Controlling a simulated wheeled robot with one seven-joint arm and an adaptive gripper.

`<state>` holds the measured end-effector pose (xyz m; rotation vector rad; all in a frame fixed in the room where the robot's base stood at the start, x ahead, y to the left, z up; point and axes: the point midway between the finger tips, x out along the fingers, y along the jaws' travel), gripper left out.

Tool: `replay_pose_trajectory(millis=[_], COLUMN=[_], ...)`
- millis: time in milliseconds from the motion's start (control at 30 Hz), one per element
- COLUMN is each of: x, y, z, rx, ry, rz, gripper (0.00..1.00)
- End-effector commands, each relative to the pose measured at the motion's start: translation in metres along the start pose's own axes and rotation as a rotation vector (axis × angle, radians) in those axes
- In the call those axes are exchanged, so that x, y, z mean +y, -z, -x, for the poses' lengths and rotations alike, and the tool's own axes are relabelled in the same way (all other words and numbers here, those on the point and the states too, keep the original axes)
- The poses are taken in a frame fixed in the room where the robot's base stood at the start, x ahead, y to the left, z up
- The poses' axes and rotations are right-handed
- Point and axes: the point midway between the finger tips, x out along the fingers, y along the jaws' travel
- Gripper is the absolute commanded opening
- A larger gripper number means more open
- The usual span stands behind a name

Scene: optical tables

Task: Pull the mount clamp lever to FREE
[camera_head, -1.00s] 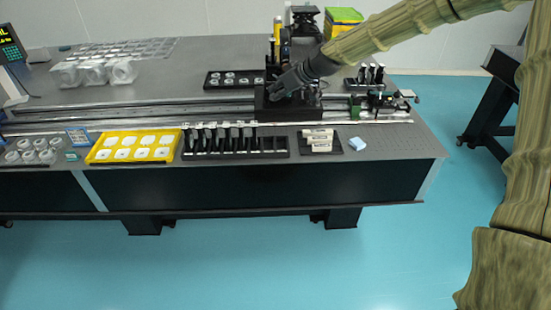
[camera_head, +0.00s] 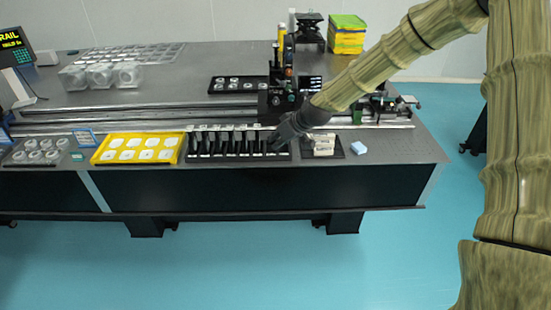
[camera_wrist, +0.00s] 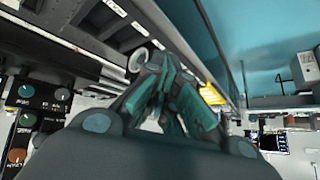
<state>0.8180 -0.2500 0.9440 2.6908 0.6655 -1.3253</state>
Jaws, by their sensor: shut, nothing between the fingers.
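The black mount carriage (camera_head: 277,100) sits on the long rail across the table and carries an upright post with small coloured knobs. In the wrist view several knobs on dark labelled panels (camera_wrist: 38,120) show at the left. I cannot make out the clamp lever in either view. My gripper (camera_head: 274,146) is in front of the carriage and the rail, over the right end of the black rack. Its fingers also show in the wrist view (camera_wrist: 172,88), shut with nothing held. My arm hides part of the rail to the right of the carriage.
The black rack (camera_head: 190,158) of upright holders lies along the front edge. A yellow tray (camera_head: 96,160) is left of it, and a small dark tray with pale blocks (camera_head: 324,143) is right. Yellow-green boxes (camera_head: 347,38) stand at the back.

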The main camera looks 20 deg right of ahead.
Motion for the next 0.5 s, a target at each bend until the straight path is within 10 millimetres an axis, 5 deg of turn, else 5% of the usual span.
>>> replay_pose_trajectory(millis=[500], x=[-0.016], y=[-0.044], z=[-0.024], rx=[-0.052], ry=[-0.005], rz=[-0.039], gripper=[0.00])
